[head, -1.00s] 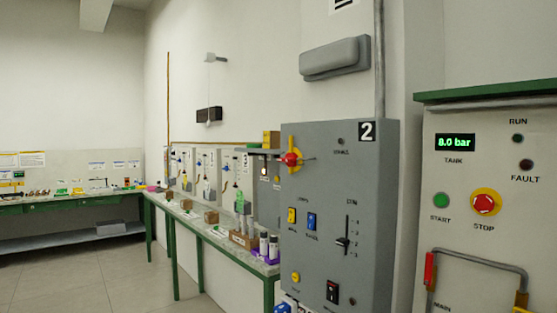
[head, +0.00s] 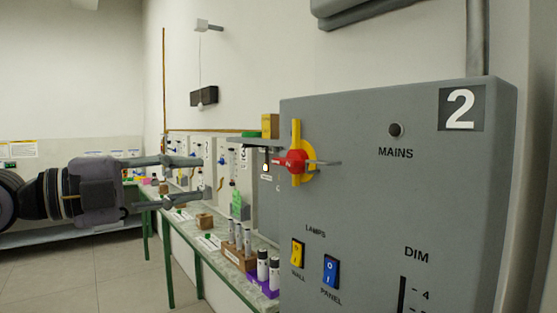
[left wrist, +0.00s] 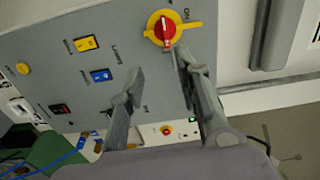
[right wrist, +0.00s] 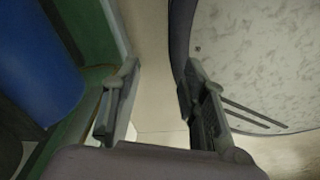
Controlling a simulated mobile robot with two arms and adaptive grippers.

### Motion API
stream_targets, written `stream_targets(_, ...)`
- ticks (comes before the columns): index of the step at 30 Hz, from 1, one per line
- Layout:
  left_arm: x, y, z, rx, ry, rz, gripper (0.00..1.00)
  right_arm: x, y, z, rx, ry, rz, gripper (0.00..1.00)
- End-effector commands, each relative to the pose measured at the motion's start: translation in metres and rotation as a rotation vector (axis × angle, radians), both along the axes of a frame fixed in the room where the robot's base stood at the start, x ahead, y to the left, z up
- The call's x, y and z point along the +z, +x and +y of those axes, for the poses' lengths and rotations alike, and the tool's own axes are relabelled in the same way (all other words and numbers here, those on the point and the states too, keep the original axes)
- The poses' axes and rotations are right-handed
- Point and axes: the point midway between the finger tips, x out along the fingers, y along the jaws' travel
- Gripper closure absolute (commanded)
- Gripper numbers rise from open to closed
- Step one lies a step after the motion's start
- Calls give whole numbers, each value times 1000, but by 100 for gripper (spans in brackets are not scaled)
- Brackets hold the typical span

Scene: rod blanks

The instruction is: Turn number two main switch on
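The number two cabinet (head: 390,210) is a grey box marked with a white 2 on black, at the right of the head view. Its main switch (head: 292,162) is a red rotary knob on a yellow bar that stands upright, at the cabinet's left edge. The switch also shows in the left wrist view (left wrist: 163,28). The MAINS lamp (head: 396,130) looks dark. My left gripper (head: 203,177) is open and empty, left of the switch and apart from it. In the left wrist view its fingers point at the cabinet face. My right gripper (right wrist: 160,72) is open and empty.
A yellow wall-lamp rocker (head: 297,253) and a blue panel-lamp rocker (head: 331,271) sit below the switch. A bench (head: 185,228) with bottles and blocks runs along the wall to the left. A blue cylinder (right wrist: 35,65) is left of my right gripper. The floor at left is clear.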

Motion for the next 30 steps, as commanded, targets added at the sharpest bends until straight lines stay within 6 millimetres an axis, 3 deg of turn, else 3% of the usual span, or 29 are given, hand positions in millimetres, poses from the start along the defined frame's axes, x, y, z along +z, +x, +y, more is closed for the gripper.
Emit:
stream_targets(5,10,-8,-2,33,37,-23,69,1,-23,-2,0,-3,33,60)
stream_targets(12,12,15,-34,29,32,-19,69,13,-53,0,0,-4,78,60)
stream_targets(17,12,36,-63,28,32,-19,69,24,-50,4,0,3,72,60)
stream_targets(24,12,66,-104,30,32,-20,69,42,-25,7,0,8,34,60)
stream_targets(30,10,84,-128,31,31,-21,69,51,-27,7,0,7,37,60)
